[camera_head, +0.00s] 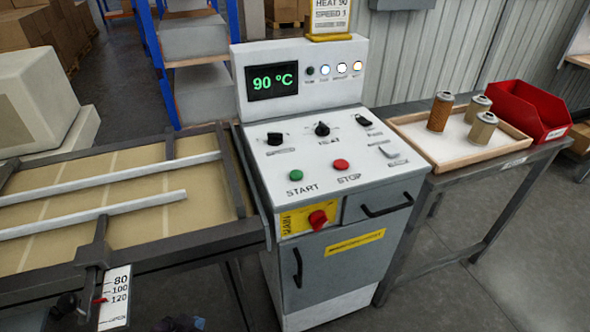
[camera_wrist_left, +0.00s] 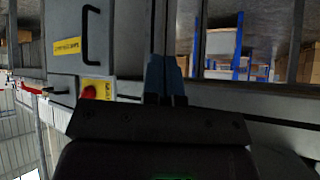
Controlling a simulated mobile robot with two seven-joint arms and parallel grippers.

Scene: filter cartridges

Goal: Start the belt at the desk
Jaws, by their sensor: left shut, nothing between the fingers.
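The grey control desk (camera_head: 262,222) stands in the middle of the head view. Its sloped top carries a green START button (camera_head: 296,175) and a red STOP button (camera_head: 341,164). Behind them are dark knobs, one of them the heat knob (camera_head: 322,129). A red main switch (camera_head: 317,218) sits on a yellow plate on the front. The display (camera_head: 272,82) reads 90 °C. The tan belt (camera_head: 140,225) with two pale rails lies left of the desk. My left gripper (camera_wrist_left: 166,80) is shut and empty, low in front of the belt, apart from the buttons. My right gripper is out of view.
A sign (camera_head: 330,17) above the desk reads HEAT 90, SPEED 1. A side table at right holds a wooden tray (camera_head: 455,163) with three cartridges and a red bin (camera_head: 528,112). A scale (camera_head: 115,297) with a red pointer hangs at the belt's front edge.

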